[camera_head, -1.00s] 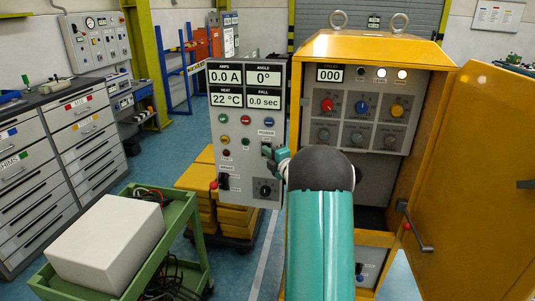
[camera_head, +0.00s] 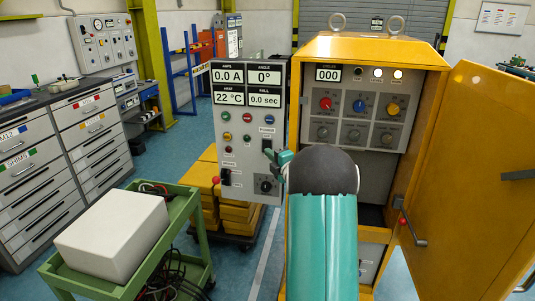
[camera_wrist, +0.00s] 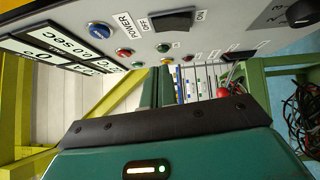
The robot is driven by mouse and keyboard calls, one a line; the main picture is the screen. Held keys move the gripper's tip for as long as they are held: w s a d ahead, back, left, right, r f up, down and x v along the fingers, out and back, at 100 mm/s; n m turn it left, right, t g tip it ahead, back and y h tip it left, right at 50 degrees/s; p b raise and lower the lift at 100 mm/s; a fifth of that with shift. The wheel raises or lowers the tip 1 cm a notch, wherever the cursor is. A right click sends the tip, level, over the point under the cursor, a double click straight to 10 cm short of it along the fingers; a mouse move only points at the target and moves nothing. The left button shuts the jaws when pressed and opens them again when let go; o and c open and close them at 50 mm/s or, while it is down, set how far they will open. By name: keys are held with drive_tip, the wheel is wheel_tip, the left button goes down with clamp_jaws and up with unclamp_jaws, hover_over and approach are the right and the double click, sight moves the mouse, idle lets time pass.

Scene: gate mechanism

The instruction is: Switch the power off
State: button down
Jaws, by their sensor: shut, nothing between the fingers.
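The power switch is a black rocker on the grey control panel (camera_head: 228,165). In the head view the switch (camera_head: 267,145) is just above my gripper (camera_head: 281,158). In the wrist view the switch (camera_wrist: 172,20) shows clearly, labelled POWER, with OFF and ON at its two ends. I cannot tell which end is pressed. My gripper (camera_wrist: 158,88) is shut and empty, its fingertips close to the panel beside the switch. A gap seems to show between them and the rocker, but contact is hard to judge.
Coloured buttons and a red-knobbed lever (camera_head: 216,181) share the panel. A yellow cabinet (camera_head: 350,47) with an open door (camera_head: 470,170) stands at the right. A green cart (camera_head: 190,210) carrying a white box (camera_head: 113,235) is at the left front.

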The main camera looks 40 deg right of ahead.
drive_tip(key=s+a, duration=0.1)
drive_tip(key=s, duration=0.5)
drive_tip(key=shift+s+r, duration=0.35)
drive_tip(key=shift+s, duration=0.05)
